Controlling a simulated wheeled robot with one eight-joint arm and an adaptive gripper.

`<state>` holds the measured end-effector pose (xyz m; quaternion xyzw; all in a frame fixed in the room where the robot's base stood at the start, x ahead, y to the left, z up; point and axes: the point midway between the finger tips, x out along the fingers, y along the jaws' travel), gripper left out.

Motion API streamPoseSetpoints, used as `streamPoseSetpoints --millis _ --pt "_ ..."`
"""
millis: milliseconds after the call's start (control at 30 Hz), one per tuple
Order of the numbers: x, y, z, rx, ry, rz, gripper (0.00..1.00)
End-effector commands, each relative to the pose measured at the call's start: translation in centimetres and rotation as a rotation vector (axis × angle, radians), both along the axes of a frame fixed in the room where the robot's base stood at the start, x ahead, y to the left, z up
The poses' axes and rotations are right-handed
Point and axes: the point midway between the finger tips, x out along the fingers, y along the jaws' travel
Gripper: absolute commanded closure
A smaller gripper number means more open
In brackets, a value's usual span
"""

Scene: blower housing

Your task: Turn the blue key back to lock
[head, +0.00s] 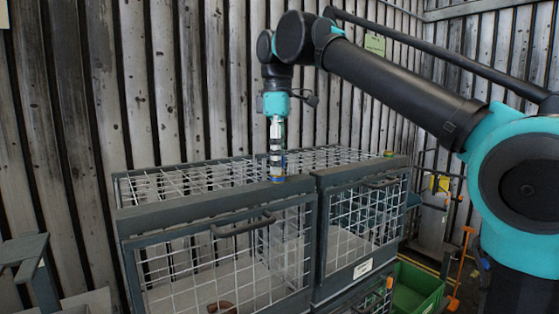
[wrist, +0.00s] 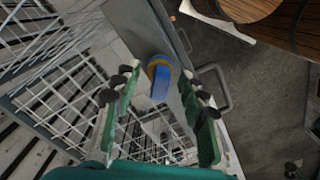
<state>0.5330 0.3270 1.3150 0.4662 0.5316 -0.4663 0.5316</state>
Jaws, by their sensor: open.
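The blue key (wrist: 160,88) sits on a yellow-orange round base on the grey top rail (wrist: 135,25) of a wire cage. In the wrist view it lies between the spread fingers of my gripper (wrist: 158,86), with a gap on either side. In the head view my gripper (head: 277,168) points straight down over the left cage's front top rail (head: 220,202). The key (head: 278,180) shows there only as a small blue and yellow spot under the fingertips. My gripper is open and holds nothing. I cannot tell its exact height around the key.
The left cage has a bar handle (head: 243,226) on its front and a brown object (head: 221,307) inside. A second cage (head: 362,218) stands close on the right, with a small green-and-yellow knob (head: 388,154) on top. A green crate (head: 416,288) stands beyond it. A corrugated wall is behind.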

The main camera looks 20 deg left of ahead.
Motion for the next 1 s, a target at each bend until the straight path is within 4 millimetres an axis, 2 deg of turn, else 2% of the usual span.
streamPoseSetpoints --millis 167,400,500,1000 --pt "0.00 0.00 0.02 0.000 0.000 0.000 0.60" --pt "0.00 -0.01 0.03 0.000 0.000 0.000 0.90" --pt "0.00 -0.01 0.03 0.000 0.000 0.000 1.00" --pt "0.01 0.00 0.03 0.000 0.000 0.027 1.00"
